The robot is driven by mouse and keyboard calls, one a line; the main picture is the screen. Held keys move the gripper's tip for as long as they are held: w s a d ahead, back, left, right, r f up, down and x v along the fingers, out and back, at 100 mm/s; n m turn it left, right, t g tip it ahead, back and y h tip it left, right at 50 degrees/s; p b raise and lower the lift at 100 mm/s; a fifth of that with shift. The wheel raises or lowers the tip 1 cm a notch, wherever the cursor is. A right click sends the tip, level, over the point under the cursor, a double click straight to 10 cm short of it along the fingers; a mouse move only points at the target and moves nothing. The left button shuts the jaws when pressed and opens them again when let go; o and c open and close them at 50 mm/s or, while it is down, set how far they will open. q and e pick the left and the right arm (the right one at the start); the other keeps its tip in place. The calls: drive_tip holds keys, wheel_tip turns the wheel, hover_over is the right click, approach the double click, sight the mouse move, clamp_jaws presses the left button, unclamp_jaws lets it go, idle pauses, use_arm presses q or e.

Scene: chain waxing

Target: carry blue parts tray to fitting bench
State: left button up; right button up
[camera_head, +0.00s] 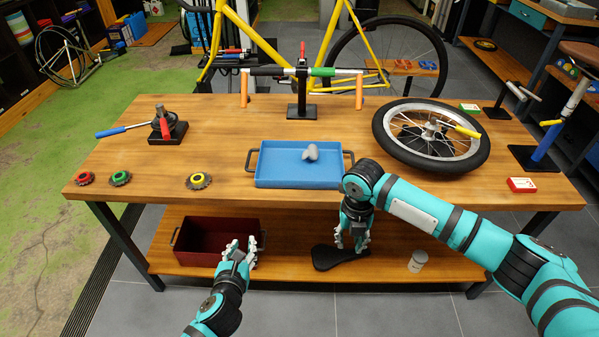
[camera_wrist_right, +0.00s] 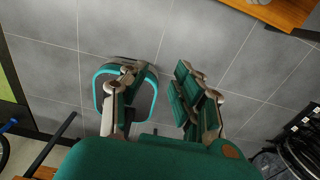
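The blue parts tray (camera_head: 275,177) sits flat on the wooden workbench, near its front edge, with a grey lumpy part (camera_head: 310,152) in it. My left gripper (camera_head: 244,248) is open and empty, low in front of the bench, below and left of the tray. My right gripper (camera_head: 351,240) points down in front of the bench, below and right of the tray. The right wrist view shows its fingers (camera_wrist_right: 160,90) apart with nothing between them. Neither gripper touches the tray.
A bicycle wheel (camera_head: 391,143) lies right of the tray. A repair stand (camera_head: 303,100) stands behind it. Left are sprockets (camera_head: 199,181) and a black tool base (camera_head: 168,132). The lower shelf holds a dark red bin (camera_head: 205,255), a black saddle shape (camera_head: 328,257) and a white cup (camera_head: 418,261).

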wheel_tip(320, 180, up, 10)
drive_tip(key=shift+s+r, duration=0.15)
idle(0.5)
